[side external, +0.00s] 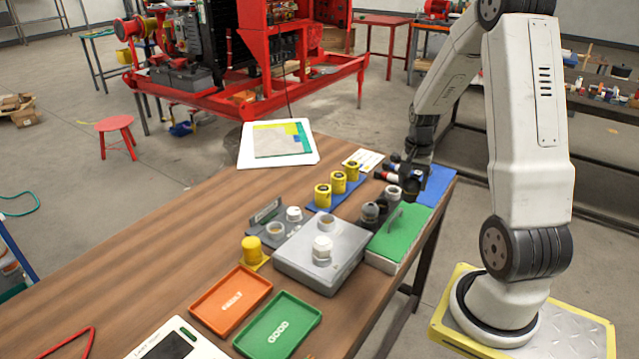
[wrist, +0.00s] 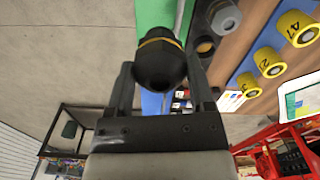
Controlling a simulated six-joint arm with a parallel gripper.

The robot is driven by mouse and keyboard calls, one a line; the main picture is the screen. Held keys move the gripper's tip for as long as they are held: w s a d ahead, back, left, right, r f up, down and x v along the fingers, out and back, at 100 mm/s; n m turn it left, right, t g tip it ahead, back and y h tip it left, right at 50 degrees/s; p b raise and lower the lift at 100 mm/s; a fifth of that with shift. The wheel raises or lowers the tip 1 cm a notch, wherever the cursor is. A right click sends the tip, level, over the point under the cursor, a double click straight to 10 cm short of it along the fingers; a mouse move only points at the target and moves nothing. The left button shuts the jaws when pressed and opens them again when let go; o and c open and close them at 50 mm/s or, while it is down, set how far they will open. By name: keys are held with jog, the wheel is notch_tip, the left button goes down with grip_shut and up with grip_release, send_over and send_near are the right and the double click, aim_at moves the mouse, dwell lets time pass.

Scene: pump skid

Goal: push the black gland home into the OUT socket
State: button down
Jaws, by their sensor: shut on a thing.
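My gripper (wrist: 160,78) is shut on the black gland (wrist: 160,66), a round dark piece with a thin yellow ring, held between the two fingers in the wrist view. A grey box (side external: 300,262) stands mid-table with a white-capped fitting (side external: 322,248) and an open-topped round fitting (side external: 326,222). No OUT label is readable, so I cannot tell which opening is the OUT socket.
Yellow numbered fittings (side external: 338,182) stand on a blue strip. Orange (side external: 205,312) and green (side external: 252,338) trays lie in front. The table's left part is clear.

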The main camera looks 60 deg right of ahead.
jog(key=w+a, duration=0.5)
jog(key=w, duration=0.4)
jog(key=w+a, duration=0.6)
jog(key=w, duration=0.2)
jog(key=shift+w+a+r, duration=0.25)
jog(key=shift+w+a, duration=0.05)
jog(key=shift+w, duration=0.1)
jog(key=shift+f, duration=0.15)
jog(key=shift+f, duration=2.55)
jog(key=shift+f, duration=1.75)
grip_release()
